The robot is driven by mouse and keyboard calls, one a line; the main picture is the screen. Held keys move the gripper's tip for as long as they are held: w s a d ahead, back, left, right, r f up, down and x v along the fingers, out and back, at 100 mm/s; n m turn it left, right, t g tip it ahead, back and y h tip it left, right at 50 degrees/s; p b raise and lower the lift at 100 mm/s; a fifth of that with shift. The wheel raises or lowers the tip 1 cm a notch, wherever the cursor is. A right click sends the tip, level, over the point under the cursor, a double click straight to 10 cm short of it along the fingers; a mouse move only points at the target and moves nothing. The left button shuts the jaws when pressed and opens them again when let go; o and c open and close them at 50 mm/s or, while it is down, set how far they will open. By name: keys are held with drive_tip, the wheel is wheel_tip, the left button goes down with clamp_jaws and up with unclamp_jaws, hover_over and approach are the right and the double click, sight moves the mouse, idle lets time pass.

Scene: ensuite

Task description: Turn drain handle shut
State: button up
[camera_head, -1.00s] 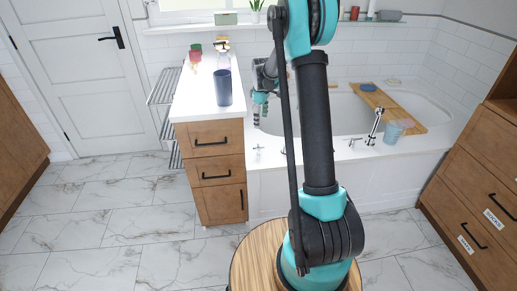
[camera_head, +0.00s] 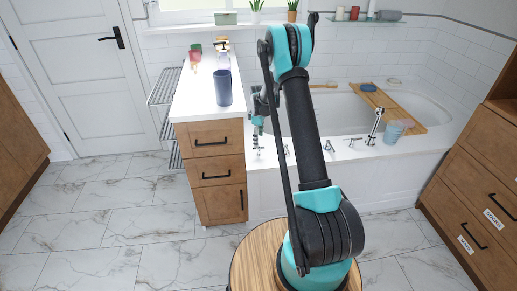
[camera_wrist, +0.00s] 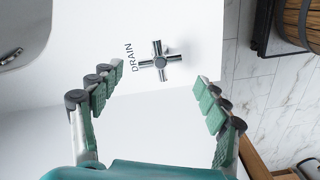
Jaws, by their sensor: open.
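The drain handle (camera_wrist: 159,62) is a chrome cross-shaped knob on the white tub deck (camera_wrist: 190,25) in the wrist view, with the word DRAIN printed to its left. My gripper (camera_wrist: 157,82) is open, with one green-padded finger on the left and one on the right of the picture. The handle lies beyond and between the fingertips, with clear gaps on both sides. In the head view my gripper (camera_head: 258,142) hangs above the near left corner of the tub, and it largely hides the handle there.
A wooden cabinet (camera_head: 217,175) with a blue cup (camera_head: 222,88) on its counter stands left of my gripper. Other chrome taps (camera_head: 328,147) and a hand shower (camera_head: 376,122) line the tub's front deck. A wooden bath tray (camera_head: 405,115) spans the tub at right.

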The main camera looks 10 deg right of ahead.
sight(259, 151)
wheel_tip(259, 151, down, 6)
drive_tip(key=shift+f, duration=0.25)
drive_tip(key=c, duration=1.2)
drive_tip(key=shift+o, duration=0.2)
